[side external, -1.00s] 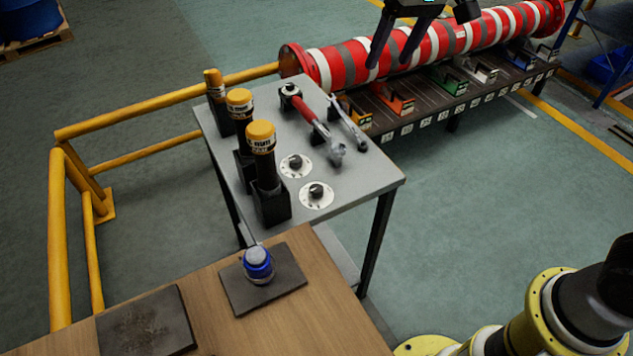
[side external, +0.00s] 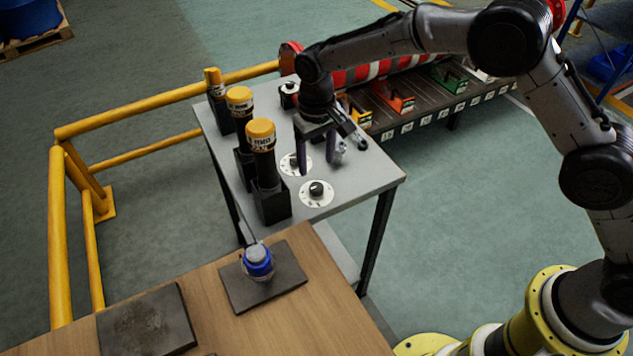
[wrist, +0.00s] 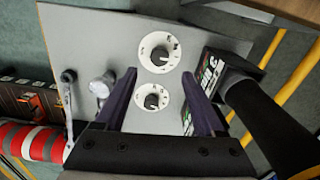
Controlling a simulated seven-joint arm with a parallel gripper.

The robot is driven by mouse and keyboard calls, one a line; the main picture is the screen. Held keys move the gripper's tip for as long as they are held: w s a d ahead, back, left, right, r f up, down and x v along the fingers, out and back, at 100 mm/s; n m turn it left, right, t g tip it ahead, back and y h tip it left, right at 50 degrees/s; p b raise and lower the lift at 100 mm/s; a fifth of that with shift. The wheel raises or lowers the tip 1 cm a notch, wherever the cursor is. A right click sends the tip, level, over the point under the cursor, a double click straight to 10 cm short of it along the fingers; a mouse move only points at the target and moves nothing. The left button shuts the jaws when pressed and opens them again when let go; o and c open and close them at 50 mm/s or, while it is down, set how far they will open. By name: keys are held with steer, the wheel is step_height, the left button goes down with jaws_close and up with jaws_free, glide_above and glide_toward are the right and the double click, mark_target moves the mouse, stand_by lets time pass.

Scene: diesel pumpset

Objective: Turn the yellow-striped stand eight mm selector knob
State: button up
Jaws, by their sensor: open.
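Two black selector knobs on white round dials sit on the grey table. The far knob (side external: 295,161) is partly behind a finger in the side view. The near knob (side external: 316,188) is in plain sight. I cannot read which one is marked eight mm. My gripper (side external: 317,162) is open and empty, pointing down over the far knob. In the wrist view the far knob (wrist: 152,101) lies between the fingers (wrist: 159,78), and the near knob (wrist: 159,54) lies beyond the fingertips. I cannot tell how high the fingertips are above the table.
Black holders with yellow-capped cylinders (side external: 261,150) stand close left of the knobs. Wrenches (side external: 356,138) lie beside my gripper, partly hidden. A wooden bench (side external: 300,325) with a blue-banded item (side external: 257,262) is in front. The table's right front corner (side external: 380,180) is clear.

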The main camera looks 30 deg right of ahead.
mark_target(316, 186)
step_height(316, 186, down, 8)
steer(key=shift+f, duration=0.1)
stand_by(0.4)
jaws_close()
